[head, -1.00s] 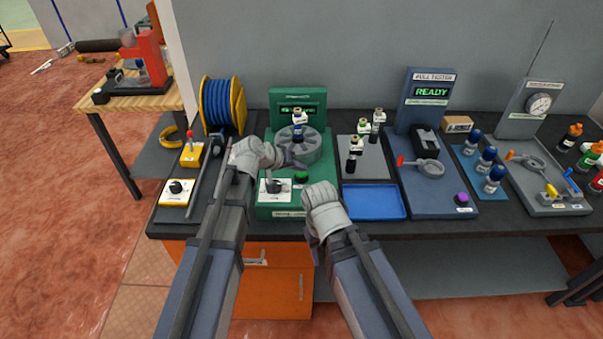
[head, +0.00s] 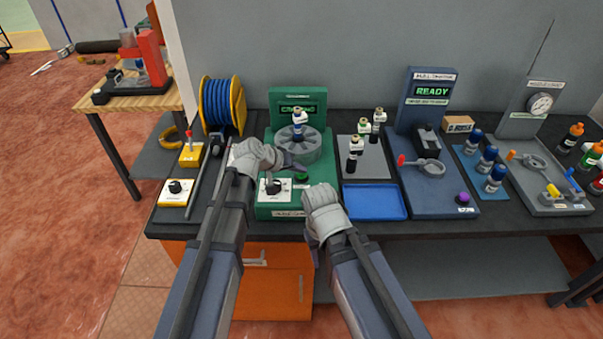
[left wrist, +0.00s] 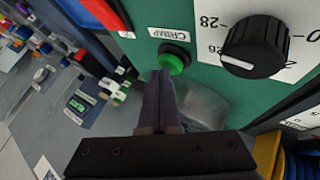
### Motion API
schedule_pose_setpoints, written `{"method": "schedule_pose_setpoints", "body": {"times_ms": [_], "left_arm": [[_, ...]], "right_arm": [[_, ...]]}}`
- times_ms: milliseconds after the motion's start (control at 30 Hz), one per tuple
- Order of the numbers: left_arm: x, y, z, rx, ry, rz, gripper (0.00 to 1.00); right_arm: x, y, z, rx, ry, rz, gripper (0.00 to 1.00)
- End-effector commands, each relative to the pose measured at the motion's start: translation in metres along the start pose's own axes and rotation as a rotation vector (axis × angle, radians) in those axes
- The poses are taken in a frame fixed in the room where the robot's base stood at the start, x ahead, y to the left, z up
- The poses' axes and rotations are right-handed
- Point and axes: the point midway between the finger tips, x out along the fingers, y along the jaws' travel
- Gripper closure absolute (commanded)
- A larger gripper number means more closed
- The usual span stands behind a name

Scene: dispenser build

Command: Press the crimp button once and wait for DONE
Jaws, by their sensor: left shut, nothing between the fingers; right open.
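The green crimp machine (head: 292,97) stands on the bench with its display (head: 298,109) lit in green; the text looks like CRIMPING. A connector with a dark blue body (head: 298,130) stands upright at its round grey head (head: 312,147). The green crimp button (head: 302,178) is on the machine's front, and it also shows beside the CRIMP label in the left wrist view (left wrist: 174,60). My left gripper (left wrist: 163,76) is shut and empty, its tips right by the button; I cannot tell if they touch. My right gripper (head: 320,190) is open, in front of the machine's right side.
A black dial (head: 273,187) sits left of the button. A blue tray (head: 374,201) and a grey plate with connectors (head: 366,163) are to the right. The pull tester (head: 430,150) reads READY. A blue wire spool (head: 221,103) stands at the left.

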Motion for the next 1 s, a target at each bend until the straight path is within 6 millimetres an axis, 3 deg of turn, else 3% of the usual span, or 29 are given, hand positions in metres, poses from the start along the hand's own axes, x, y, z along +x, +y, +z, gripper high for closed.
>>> {"method": "schedule_pose_setpoints", "body": {"times_ms": [400, 800, 1000], "left_arm": [[0.000, 0.000, 0.001, 0.000, -0.001, 0.000, 1.00], [-0.013, 0.010, -0.009, 0.000, -0.001, 0.000, 1.00], [-0.013, 0.009, -0.009, 0.000, -0.001, 0.000, 1.00]], "right_arm": [[0.000, 0.000, 0.000, 0.000, 0.000, 0.000, 0.50], [-0.019, 0.002, 0.001, 0.000, 0.000, 0.000, 0.50], [-0.018, 0.002, 0.001, 0.000, 0.000, 0.000, 0.50]]}}
